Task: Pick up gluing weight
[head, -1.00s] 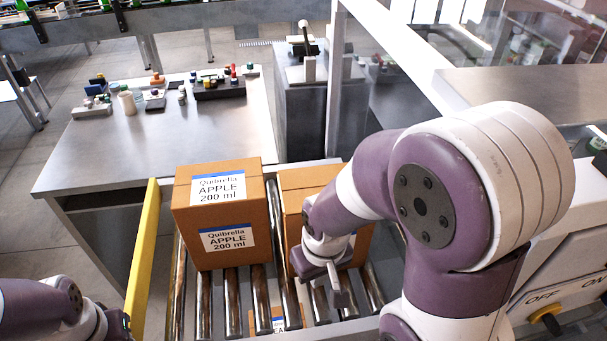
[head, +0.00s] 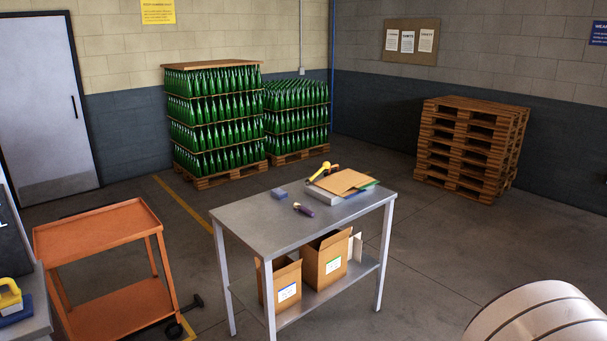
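A yellow block with a loop handle (head: 9,296) sits on a blue base at the far left edge, partly cut off by the frame. It looks like a weight, but I cannot tell for sure that it is the gluing weight. A yellow-handled tool (head: 321,171) lies by flat cardboard sheets (head: 346,182) at the table's right end. Neither of my grippers shows; only a white link of my arm shows at bottom right.
An orange cart (head: 100,231) stands left of the table. Open cardboard boxes (head: 324,262) stand on its lower shelf (head: 356,276). Stacked green bottles (head: 214,122) and wooden pallets (head: 472,146) stand by the walls. The floor to the right of the table is clear.

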